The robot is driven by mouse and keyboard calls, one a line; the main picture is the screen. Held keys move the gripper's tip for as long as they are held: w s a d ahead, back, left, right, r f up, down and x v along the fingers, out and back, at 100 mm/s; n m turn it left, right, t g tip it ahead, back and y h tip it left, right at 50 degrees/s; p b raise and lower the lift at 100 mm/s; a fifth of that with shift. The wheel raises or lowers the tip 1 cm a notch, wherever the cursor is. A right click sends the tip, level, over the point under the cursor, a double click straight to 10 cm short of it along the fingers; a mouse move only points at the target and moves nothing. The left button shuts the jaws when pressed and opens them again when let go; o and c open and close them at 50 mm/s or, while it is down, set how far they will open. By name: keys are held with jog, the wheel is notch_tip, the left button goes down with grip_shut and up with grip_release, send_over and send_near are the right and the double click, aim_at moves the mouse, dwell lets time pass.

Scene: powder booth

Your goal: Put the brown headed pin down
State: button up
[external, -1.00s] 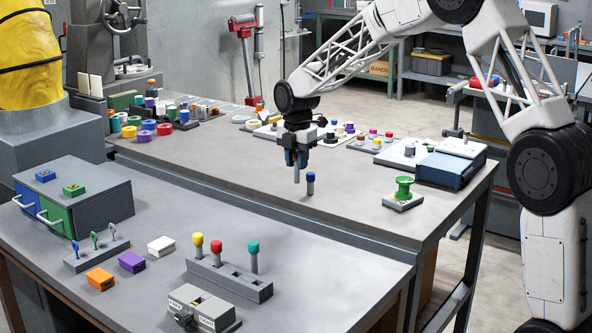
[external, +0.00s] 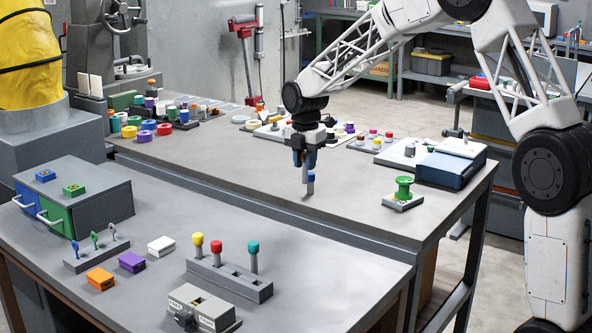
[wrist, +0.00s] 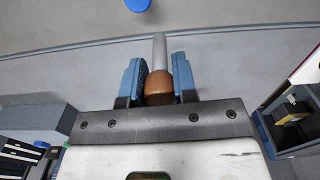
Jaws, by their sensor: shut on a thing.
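My gripper (external: 304,163) is shut on the brown headed pin, over the front part of the far workbench. In the wrist view the pin's brown head (wrist: 159,88) sits between the two blue fingers, with its grey shank pointing away from the palm. In the external view the head is hidden by the fingers and the grey shank (external: 304,175) hangs down below them.
A green spool on a plate (external: 403,188) stands to the right, near a blue case (external: 450,168). A rack (external: 228,278) with yellow, red and teal headed pins is on the near bench.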

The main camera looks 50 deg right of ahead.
jog(key=s+n, duration=0.2)
jog(key=s, duration=2.2)
jog(key=shift+s+a, duration=0.25)
jog(key=shift+s, duration=0.15)
jog(key=w+d, duration=0.3)
jog(key=w, duration=0.4)
jog(key=w+d+f, duration=0.1)
jog(key=w+d, duration=0.3)
jog(key=w, duration=0.3)
jog(key=shift+w+f, duration=0.15)
jog(key=shift+f, duration=0.05)
jog(key=shift+d+f, duration=0.1)
jog(key=shift+f, duration=1.65)
jog(key=shift+f, duration=0.15)
